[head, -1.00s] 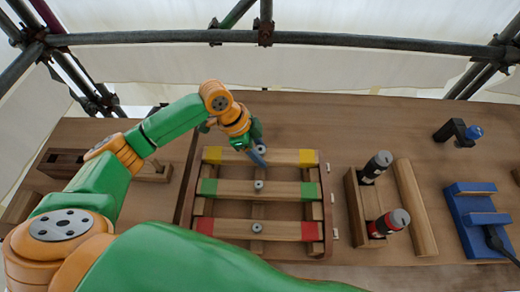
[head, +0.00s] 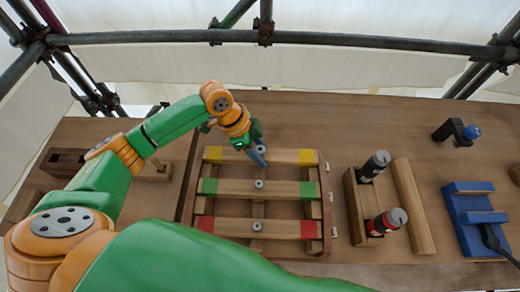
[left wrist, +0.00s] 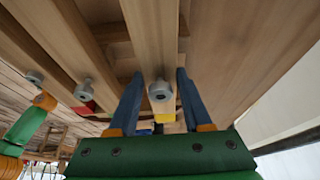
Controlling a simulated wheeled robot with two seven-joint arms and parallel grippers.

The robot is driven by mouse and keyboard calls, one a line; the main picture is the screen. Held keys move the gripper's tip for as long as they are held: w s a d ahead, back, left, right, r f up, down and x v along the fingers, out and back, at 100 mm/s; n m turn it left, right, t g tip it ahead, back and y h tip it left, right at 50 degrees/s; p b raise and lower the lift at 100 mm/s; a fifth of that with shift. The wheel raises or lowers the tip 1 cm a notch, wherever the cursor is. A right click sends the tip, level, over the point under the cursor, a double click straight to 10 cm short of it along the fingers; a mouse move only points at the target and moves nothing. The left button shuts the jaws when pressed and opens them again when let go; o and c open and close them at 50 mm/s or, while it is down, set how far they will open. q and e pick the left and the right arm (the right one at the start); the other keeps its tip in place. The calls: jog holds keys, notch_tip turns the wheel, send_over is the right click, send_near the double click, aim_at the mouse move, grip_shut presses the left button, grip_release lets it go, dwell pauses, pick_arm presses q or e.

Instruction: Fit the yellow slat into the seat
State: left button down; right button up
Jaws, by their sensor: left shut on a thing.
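The yellow slat (head: 285,156) is a wooden bar with yellow ends and a grey knob at its middle. It lies across the far end of the wooden frame (head: 327,205), looking level and parallel to the other slats. My left gripper (head: 260,154) is shut on the slat near its knob. In the left wrist view, its blue fingers (left wrist: 160,95) stand on either side of the slat (left wrist: 150,35) and knob. Whether the slat's ends rest fully in the seat is too small to tell. My right gripper is out of view.
A green-ended slat (head: 285,188) and a red-ended slat (head: 280,229) lie across the frame nearer to me.

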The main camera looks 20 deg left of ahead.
pick_arm(q)
jog(key=shift+f+b, duration=0.65)
jog(key=shift+f, duration=0.7)
jog(key=shift+c, duration=1.3)
grip_release()
jog(key=b+v, duration=0.1)
jog(key=v, duration=0.6)
jog(key=shift+s, duration=0.1)
